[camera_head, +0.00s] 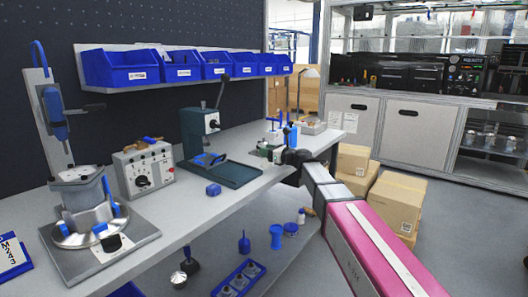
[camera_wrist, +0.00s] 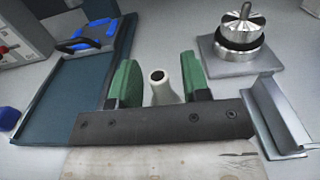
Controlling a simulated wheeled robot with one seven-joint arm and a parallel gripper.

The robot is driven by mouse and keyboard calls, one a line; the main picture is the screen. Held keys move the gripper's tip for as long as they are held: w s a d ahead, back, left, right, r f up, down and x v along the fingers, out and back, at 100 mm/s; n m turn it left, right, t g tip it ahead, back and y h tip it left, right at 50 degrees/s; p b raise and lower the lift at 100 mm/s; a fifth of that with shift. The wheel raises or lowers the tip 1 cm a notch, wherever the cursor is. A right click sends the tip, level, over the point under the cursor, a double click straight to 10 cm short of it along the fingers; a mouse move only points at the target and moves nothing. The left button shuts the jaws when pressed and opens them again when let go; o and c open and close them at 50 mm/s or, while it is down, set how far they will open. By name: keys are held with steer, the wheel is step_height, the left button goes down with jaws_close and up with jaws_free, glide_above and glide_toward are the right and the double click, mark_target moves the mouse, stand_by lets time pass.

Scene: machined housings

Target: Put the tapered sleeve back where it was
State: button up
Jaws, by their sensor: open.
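A pale tapered sleeve (camera_wrist: 163,92) with a dark round hole in its top shows in the wrist view, narrow end up. My gripper (camera_wrist: 160,78) is open, with one green finger on each side of the sleeve. Gaps show between the sleeve and both fingers. The sleeve's lower part is hidden behind the dark gripper body. In the head view my gripper (camera_head: 274,155) is at the bench, right of the green press, and I cannot make out the sleeve there.
The press's dark tray (camera_wrist: 75,90) lies close on the left in the wrist view. A metal cylinder on a grey plate (camera_wrist: 243,62) stands at upper right, and a metal angle piece (camera_wrist: 275,118) is at right. A blue block (camera_head: 213,189) sits in front of the press.

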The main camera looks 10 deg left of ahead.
steer(key=v, duration=1)
steer(key=s+d+f+n+g+h, duration=0.2)
steer(key=s+d+f+n+h, duration=0.2)
steer(key=d+f+n, duration=0.55)
steer(key=s+d+f+n+g+h, duration=0.2)
steer(key=s+d+f+n+h, duration=0.3)
steer(key=f, duration=0.9)
steer(key=s+d+f+n+g+h, duration=0.1)
steer(key=s+d+f+n+h, duration=0.2)
steer(key=d, duration=0.7)
steer(key=s+d+f+n+g+h, duration=0.2)
steer(key=s+d+f+n+h, duration=0.2)
steer(key=s+d+f, duration=0.4)
steer(key=shift+d+f+n+h, duration=0.3)
steer(key=shift+d+f+n, duration=0.35)
steer(key=shift+d, duration=0.45)
steer(key=shift+s+f, duration=0.1)
